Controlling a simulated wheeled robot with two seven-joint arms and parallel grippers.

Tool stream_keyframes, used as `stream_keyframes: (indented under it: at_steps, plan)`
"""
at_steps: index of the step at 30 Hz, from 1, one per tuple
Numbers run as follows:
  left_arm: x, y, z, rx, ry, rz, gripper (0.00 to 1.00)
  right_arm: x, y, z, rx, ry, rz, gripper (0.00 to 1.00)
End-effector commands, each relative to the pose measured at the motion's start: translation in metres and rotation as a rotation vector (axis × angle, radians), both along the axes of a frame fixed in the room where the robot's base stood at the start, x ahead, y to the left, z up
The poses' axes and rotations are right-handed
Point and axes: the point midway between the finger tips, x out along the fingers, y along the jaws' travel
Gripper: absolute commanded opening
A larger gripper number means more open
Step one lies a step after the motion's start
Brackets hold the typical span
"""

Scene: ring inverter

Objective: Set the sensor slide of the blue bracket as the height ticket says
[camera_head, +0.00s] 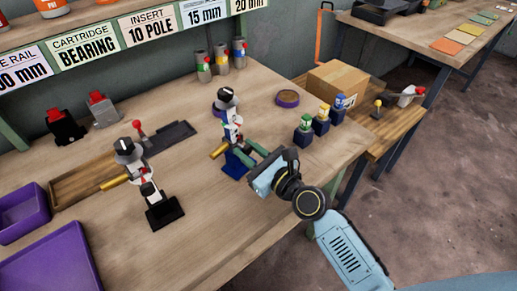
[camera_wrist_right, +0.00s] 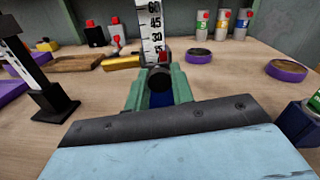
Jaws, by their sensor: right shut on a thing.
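The blue bracket (camera_head: 236,165) stands on the bench with an upright white scale (camera_head: 233,130) and a dark head (camera_head: 228,97) on top. In the right wrist view the scale (camera_wrist_right: 152,30) shows 60, 45, 30 and a partly hidden lowest number, with a red mark (camera_wrist_right: 163,56) near its low end. My right gripper (camera_head: 242,151), with green fingers, is at the bracket's front. In the wrist view it (camera_wrist_right: 158,88) is shut around a dark round knob (camera_wrist_right: 160,77) in front of the scale. A ticket (camera_head: 203,11) reads 15 mm; its heading is cut off. My left gripper is out of view.
A similar black-based bracket (camera_head: 163,208) stands to the left. Purple trays (camera_head: 55,275) lie at front left. Three small colored-top units (camera_head: 321,122) stand to the right, near a cardboard box (camera_head: 338,83). Several canisters (camera_head: 221,62) stand behind. Bare bench lies between the brackets.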

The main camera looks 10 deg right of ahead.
Motion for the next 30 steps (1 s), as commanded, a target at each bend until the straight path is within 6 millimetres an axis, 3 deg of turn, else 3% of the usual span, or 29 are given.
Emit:
stream_keyframes:
  at_steps: [5, 6, 11, 22, 30]
  plan:
    - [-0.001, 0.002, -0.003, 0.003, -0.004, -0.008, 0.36, 0.0, 0.001, -0.002, -0.001, -0.002, 0.002, 0.0]
    - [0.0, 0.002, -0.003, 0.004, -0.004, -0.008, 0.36, 0.0, 0.001, -0.002, 0.0, -0.001, 0.001, 0.25]
    - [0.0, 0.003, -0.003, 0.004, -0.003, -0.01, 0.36, 0.0, 0.0, -0.003, 0.0, -0.002, -0.002, 0.45]
    - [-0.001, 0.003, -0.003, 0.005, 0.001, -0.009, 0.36, -0.005, -0.004, -0.004, -0.001, 0.0, -0.002, 0.45]
    - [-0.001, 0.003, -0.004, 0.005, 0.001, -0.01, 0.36, -0.049, -0.029, -0.005, -0.002, 0.003, 0.001, 0.45]
